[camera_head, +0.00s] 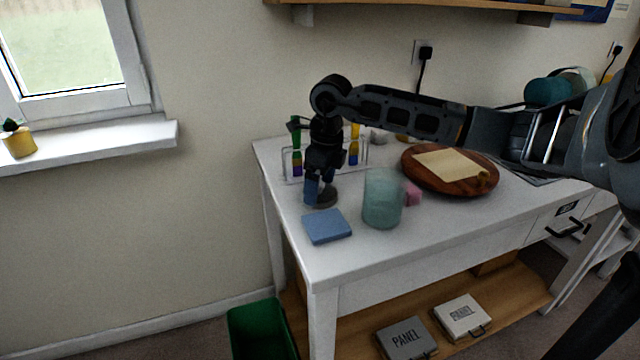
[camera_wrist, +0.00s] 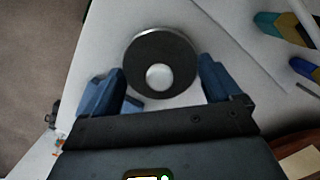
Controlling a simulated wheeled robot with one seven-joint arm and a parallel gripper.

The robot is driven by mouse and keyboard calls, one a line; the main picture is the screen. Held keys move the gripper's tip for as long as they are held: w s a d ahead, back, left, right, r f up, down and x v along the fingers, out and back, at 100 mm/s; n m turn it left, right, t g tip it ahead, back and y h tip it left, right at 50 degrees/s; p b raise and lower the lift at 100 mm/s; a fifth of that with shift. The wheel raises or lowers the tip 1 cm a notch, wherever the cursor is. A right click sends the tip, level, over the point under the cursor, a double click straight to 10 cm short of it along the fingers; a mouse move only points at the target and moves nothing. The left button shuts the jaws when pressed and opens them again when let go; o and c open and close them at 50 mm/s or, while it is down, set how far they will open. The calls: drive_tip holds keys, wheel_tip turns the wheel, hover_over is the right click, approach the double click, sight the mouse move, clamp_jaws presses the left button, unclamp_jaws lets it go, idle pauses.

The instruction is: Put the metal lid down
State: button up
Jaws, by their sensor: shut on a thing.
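In the head view, my gripper (camera_head: 320,194) points down over the left part of the white table, and the lid (camera_head: 327,201) shows as a dark disc at the fingertips. It is at or just above the tabletop; I cannot tell whether it touches. The fingers hide part of it.
A tube rack (camera_head: 367,153) is close behind my gripper. A round wooden board (camera_head: 480,188) with paper lies farther right.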

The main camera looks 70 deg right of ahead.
sight(325, 194)
drive_tip(key=shift+f, duration=0.3)
drive_tip(key=shift+f, duration=0.2)
drive_tip(key=o, duration=0.7)
drive_tip(key=shift+r, duration=0.1)
drive_tip(key=r, duration=0.4)
drive_tip(key=s+r+b, duration=0.1)
drive_tip(key=r, duration=0.7)
drive_tip(key=shift+s+r+b, duration=0.1)
drive_tip(key=shift+s+b, duration=0.1)
drive_tip(key=shift+b, duration=0.1)
drive_tip(key=shift+a, duration=0.15)
